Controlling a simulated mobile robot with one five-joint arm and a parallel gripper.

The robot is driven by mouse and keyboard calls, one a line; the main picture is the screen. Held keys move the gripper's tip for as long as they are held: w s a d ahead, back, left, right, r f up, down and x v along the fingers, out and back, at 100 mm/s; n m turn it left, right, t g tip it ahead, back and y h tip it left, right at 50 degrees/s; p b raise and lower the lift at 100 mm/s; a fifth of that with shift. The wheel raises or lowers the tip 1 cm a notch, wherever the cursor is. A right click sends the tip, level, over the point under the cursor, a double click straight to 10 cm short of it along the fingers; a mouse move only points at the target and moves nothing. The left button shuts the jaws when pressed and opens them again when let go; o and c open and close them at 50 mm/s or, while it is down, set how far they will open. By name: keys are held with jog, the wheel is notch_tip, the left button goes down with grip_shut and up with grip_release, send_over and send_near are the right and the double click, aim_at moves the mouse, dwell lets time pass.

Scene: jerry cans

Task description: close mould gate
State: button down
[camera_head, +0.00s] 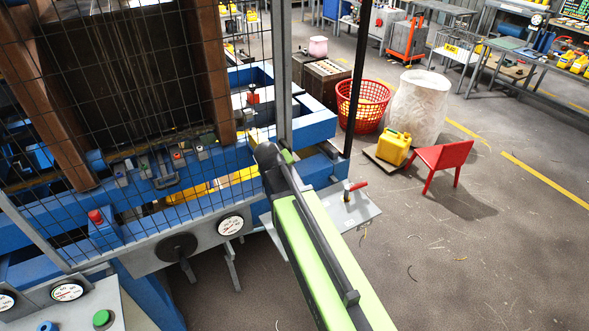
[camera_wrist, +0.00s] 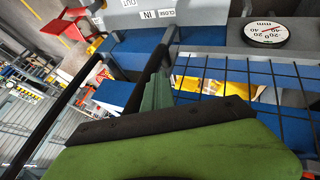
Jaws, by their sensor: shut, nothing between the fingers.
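The mould gate (camera_head: 120,75) is a dark wire mesh in a grey frame at the left of the head view, in front of the blue machine. Its grey right upright (camera_head: 285,75) stands just behind the end of my arm. The mesh also shows at the right of the wrist view (camera_wrist: 262,88). My gripper (camera_wrist: 157,93) is shut and empty, pointing at the machine by a dark upright bar. In the head view my gripper (camera_head: 287,157) is partly hidden by my arm near the foot of the gate's right upright. I cannot tell whether it touches the gate.
A grey plate (camera_head: 335,215) with a red-handled lever (camera_head: 356,186) sits right of my gripper. A black post (camera_head: 361,70) rises behind it. A yellow jerry can (camera_head: 394,148), red basket (camera_head: 364,105), white sack (camera_head: 418,105) and red chair (camera_head: 445,158) stand beyond.

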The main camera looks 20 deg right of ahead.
jog(key=s+a+r+p, duration=0.6)
jog(key=r+p, duration=0.2)
jog(key=shift+s+a, duration=0.2)
jog(key=shift+a, duration=0.1)
